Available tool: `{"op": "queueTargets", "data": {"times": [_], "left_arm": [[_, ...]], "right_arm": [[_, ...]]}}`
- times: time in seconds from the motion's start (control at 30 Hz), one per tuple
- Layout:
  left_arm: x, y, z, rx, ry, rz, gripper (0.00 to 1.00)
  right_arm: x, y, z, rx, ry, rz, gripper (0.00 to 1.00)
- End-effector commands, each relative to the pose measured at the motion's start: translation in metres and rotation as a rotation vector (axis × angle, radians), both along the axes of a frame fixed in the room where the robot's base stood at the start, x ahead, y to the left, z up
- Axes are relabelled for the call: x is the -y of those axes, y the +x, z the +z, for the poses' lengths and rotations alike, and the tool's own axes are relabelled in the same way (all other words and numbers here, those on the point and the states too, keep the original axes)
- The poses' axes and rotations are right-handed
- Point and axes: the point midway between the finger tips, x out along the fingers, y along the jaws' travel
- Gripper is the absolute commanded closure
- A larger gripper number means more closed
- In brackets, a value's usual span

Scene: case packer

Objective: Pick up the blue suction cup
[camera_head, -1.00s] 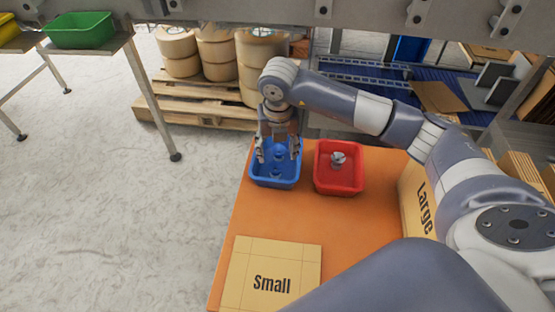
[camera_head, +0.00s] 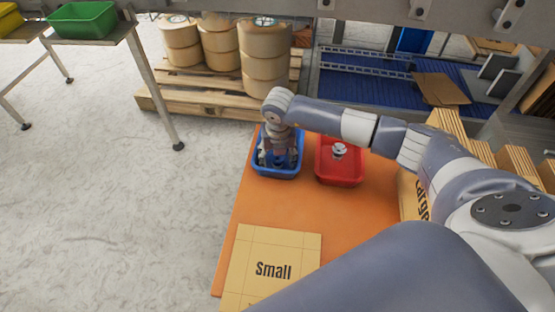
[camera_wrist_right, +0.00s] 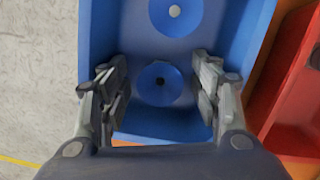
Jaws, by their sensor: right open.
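A blue bin (camera_head: 292,172) stands on the orange table. In the right wrist view the bin (camera_wrist_right: 225,40) holds a near blue suction cup (camera_wrist_right: 160,84) and a second blue suction cup (camera_wrist_right: 176,12) beyond it. My right gripper (camera_head: 277,163) reaches down into the bin from above. In the wrist view the right gripper (camera_wrist_right: 160,100) is open, with one finger on each side of the near cup and a gap to it. In the head view my arm and gripper hide the cups. My left gripper is not in view.
A red bin (camera_head: 340,179) with a grey metallic part (camera_head: 339,150) stands just right of the blue bin. A cardboard box marked Small (camera_head: 272,270) lies nearer on the table. Pallets with rolls (camera_head: 268,65) stand behind.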

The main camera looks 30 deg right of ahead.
Motion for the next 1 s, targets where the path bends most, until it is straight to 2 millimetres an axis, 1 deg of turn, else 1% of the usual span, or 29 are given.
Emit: {"op": "queueTargets", "data": {"times": [0.07,0.17,0.2,0.27,0.57,0.67,0.77,1.0], "left_arm": [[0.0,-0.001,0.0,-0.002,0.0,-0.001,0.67],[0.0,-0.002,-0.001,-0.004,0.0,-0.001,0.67],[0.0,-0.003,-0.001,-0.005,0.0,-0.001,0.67],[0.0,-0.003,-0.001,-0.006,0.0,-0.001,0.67],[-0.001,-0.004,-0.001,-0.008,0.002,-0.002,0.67],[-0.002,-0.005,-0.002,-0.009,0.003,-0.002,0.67],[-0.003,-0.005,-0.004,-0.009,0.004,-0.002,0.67],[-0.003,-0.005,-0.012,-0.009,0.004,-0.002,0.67]], "right_arm": [[0.0,0.0,0.0,0.0,0.0,0.0,0.42],[0.0,0.0,0.0,0.0,0.0,0.0,0.62],[0.0,0.0,0.0,0.0,0.0,0.0,0.72],[0.0,0.0,0.0,0.0,0.0,0.0,0.85],[0.0,0.0,0.001,0.0,0.0,0.0,0.85],[0.0,0.001,0.005,0.002,-0.001,0.0,0.85],[0.001,0.001,0.018,0.004,-0.001,0.0,0.85],[0.0,0.002,0.066,0.005,0.0,0.0,0.85]]}}
